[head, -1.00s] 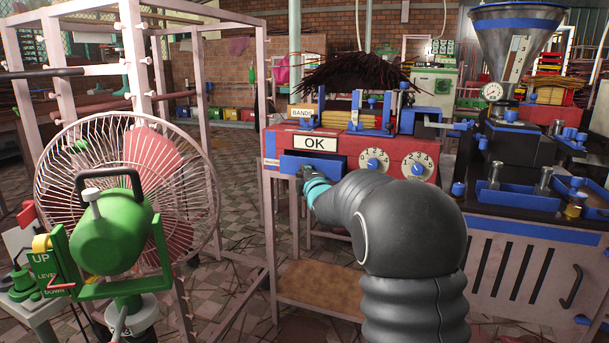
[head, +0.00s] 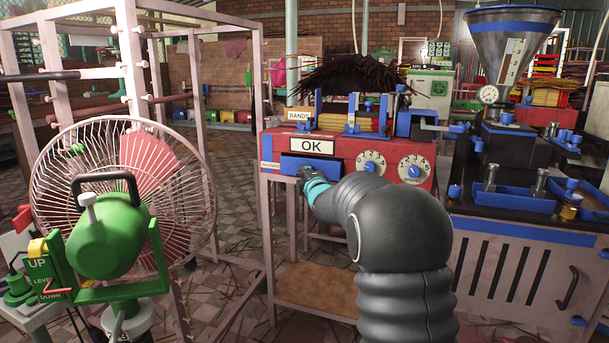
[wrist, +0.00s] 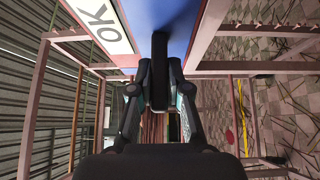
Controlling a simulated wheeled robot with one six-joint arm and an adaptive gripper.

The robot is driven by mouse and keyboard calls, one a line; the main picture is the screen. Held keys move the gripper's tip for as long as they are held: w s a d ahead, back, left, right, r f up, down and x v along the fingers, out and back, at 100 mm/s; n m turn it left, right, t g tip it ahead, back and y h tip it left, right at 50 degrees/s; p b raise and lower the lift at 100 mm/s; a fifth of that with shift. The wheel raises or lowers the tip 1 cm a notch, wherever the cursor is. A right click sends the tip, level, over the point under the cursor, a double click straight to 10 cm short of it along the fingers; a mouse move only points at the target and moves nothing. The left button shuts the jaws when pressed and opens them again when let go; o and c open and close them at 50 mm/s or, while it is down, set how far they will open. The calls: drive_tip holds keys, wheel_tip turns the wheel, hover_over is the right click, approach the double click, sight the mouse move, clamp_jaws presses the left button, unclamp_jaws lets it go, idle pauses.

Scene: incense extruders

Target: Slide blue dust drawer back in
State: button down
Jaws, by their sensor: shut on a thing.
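The blue dust drawer (head: 316,168) sits in the front of the red machine (head: 345,151), just below the white OK label (head: 312,146). In the wrist view the drawer's blue front (wrist: 195,22) fills the top middle, with a dark handle bar (wrist: 159,70) standing out from it. My gripper (head: 308,173) is at the drawer front in the head view. In the wrist view my gripper (wrist: 160,85) has its two fingers closed on the handle from both sides. How far the drawer stands out is hard to tell.
Two white dials (head: 414,170) are right of the drawer. A wire fan (head: 120,190) with a green motor stands at the left. A hopper machine (head: 510,130) with blue trays stands at the right. Pink frame posts flank the machine's stand.

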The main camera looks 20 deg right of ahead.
sight(301, 176)
drive_tip(key=shift+w+d+r, duration=0.1)
drive_tip(key=shift+w+d, duration=0.5)
drive_tip(key=shift+w, duration=0.15)
unclamp_jaws()
idle(0.4)
drive_tip(key=shift+s+a+b, duration=0.8)
drive_tip(key=shift+s+b, duration=0.3)
drive_tip(key=shift+b, duration=0.3)
drive_tip(key=shift+s+a+b, duration=0.8)
drive_tip(key=shift+s+b, duration=0.25)
drive_tip(key=shift+b, duration=0.35)
drive_tip(key=shift+s+a+b, duration=0.35)
drive_tip(key=shift+s+a, duration=0.5)
drive_tip(key=shift+s, duration=0.3)
drive_tip(key=shift+s+a+b, duration=0.3)
drive_tip(key=shift+s+a, duration=0.5)
drive_tip(key=shift+s, duration=0.3)
